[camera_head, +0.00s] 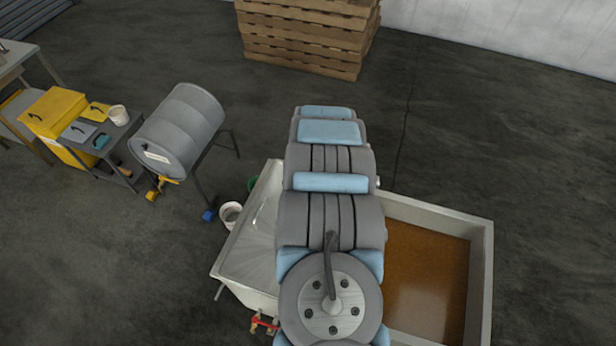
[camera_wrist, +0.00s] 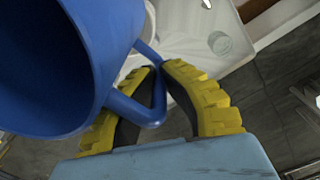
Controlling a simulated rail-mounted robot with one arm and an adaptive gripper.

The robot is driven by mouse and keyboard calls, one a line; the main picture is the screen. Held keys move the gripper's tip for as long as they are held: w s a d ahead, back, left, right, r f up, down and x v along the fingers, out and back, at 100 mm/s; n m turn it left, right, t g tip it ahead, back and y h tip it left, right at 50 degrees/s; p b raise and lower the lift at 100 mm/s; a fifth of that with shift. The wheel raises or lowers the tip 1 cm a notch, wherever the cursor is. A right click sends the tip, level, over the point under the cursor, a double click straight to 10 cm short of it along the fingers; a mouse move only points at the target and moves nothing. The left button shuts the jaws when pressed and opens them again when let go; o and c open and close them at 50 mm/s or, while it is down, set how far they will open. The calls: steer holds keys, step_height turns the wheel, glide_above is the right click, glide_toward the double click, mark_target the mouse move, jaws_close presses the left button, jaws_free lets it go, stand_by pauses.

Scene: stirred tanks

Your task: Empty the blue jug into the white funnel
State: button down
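The blue jug (camera_wrist: 115,40) fills the upper left of the wrist view, with a dark round end towards the camera; I cannot see any contents. Its handle passes between the yellow-and-black fingers of my gripper (camera_wrist: 157,82), which are closed around it. In the head view my arm hides both the gripper and the jug. A white rounded edge (camera_wrist: 151,22) shows just behind the jug in the wrist view; I cannot tell whether it is the white funnel. No funnel can be made out clearly in the head view.
A pale tank (camera_head: 245,255) stands left of my arm, and an open tank (camera_head: 482,275) with brown contents stands right. A white bucket (camera_head: 230,214) is on the floor. A grey drum (camera_head: 182,128), yellow bin (camera_head: 52,112) and pallets (camera_head: 305,40) stand farther off.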

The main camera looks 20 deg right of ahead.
steer(key=s, duration=0.1)
steer(key=s+d+f+n, duration=0.1)
steer(key=f+n, duration=0.1)
steer(key=shift+s+d, duration=0.25)
steer(key=shift+s, duration=0.15)
steer(key=shift+s+d+f+g+h+b, duration=0.25)
steer(key=shift+d+g+h+b, duration=0.25)
steer(key=shift+h, duration=0.6)
steer(key=shift+s+d+f+g+h+b, duration=0.15)
steer(key=shift+d+g+h+b, duration=0.35)
steer(key=shift+h, duration=0.6)
steer(key=shift+d+f+h+b, duration=0.1)
steer(key=shift+d+h+b, duration=0.1)
steer(key=shift+h+b, duration=0.25)
steer(key=h+b, duration=0.1)
steer(key=g+h+b, duration=0.1)
steer(key=h+b, duration=0.1)
steer(key=d+f+g+h+b, duration=0.1)
steer(key=h, duration=0.1)
steer(key=shift+s+h, duration=0.25)
